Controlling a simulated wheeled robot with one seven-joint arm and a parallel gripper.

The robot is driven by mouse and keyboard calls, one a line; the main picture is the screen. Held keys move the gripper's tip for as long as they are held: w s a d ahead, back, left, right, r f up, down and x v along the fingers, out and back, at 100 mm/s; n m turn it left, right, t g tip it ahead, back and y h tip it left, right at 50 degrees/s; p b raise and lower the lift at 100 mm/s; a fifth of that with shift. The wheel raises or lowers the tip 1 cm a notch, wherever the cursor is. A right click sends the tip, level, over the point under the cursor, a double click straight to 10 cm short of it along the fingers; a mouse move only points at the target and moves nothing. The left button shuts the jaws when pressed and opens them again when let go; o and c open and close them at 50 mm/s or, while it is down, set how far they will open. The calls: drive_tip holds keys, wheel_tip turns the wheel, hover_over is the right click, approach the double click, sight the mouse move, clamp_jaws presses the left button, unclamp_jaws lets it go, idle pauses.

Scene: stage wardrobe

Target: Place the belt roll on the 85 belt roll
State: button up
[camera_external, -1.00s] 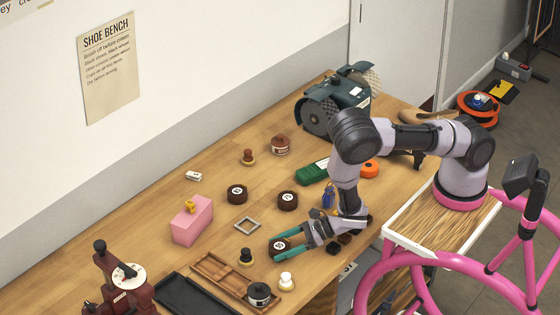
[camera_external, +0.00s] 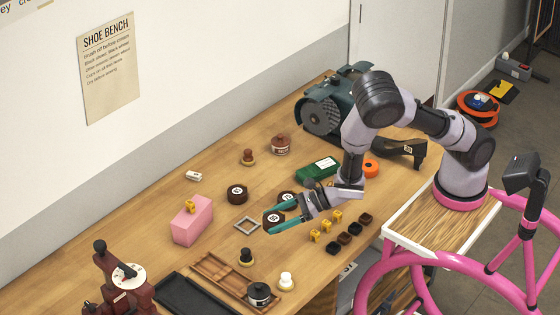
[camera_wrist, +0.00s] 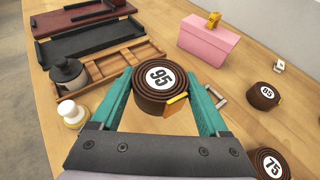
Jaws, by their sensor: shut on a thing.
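My gripper (camera_external: 272,222) has teal fingers and is shut on a dark brown belt roll marked 95 (camera_wrist: 158,88), which appears raised above the bench. In the external view the held roll (camera_external: 272,215) partly overlaps the 75 belt roll (camera_external: 288,198). The 85 belt roll (camera_external: 237,193) lies flat behind and to the left, apart from the gripper. In the wrist view the 85 roll (camera_wrist: 264,96) is at the right and the 75 roll (camera_wrist: 271,164) is at the lower right, cut by the edge.
A pink box (camera_external: 192,222) stands left of the 85 roll. A square metal frame (camera_external: 247,225) lies between the rolls and the wooden tray (camera_external: 215,270). Small knobbed pieces (camera_external: 246,256) stand near the tray. A green box (camera_external: 320,170) sits further back.

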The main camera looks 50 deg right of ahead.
drive_tip(key=w+d+r, duration=0.2)
drive_tip(key=w, duration=1.1)
hover_over(239, 190)
drive_tip(key=shift+n+g+y, duration=0.3)
drive_tip(key=shift+n+g, duration=0.1)
wheel_tip(239, 190, down, 4)
drive_tip(key=shift+f, duration=2.15)
drive_tip(key=shift+f, duration=0.15)
drive_tip(key=o, duration=1.3)
